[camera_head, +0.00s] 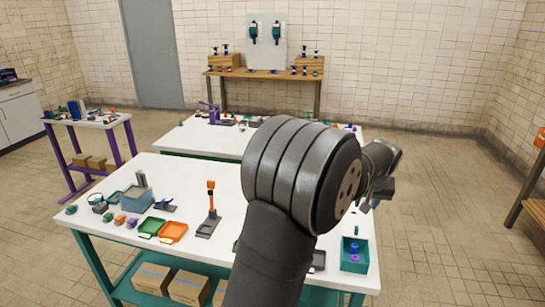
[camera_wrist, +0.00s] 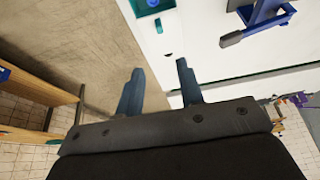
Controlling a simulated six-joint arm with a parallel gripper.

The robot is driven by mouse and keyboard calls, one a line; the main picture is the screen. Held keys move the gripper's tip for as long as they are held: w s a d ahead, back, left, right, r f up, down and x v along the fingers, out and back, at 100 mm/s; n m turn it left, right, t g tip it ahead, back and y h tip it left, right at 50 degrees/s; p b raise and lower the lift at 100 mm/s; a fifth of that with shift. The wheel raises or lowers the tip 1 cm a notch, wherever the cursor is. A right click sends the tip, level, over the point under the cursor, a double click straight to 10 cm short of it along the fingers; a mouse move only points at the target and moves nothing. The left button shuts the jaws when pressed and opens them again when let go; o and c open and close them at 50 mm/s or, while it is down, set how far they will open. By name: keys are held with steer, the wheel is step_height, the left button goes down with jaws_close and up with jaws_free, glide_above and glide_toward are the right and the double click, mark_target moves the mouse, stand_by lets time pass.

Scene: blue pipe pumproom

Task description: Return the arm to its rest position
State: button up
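My arm rises in front of the near table in the head view and hides part of it. My gripper (camera_wrist: 160,66) shows in the wrist view with its two dark fingers apart and nothing between them. In the head view the gripper end (camera_head: 378,180) is to the right of the large grey joint, partly hidden by it. It appears raised, over the right end of the near table or the floor beyond; I cannot tell which.
The near white table (camera_head: 110,222) carries a green tray (camera_head: 152,227), an orange tray (camera_head: 173,232), an orange-topped stand (camera_head: 211,205) and a teal bin (camera_head: 355,266) with small parts. A second white table (camera_head: 195,140) stands behind. Floor on the right (camera_head: 440,230) is clear.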

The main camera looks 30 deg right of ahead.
mark_target(357, 228)
steer(key=x, duration=1.6)
steer(key=shift+f, duration=0.35)
steer(key=shift+s+a, duration=0.2)
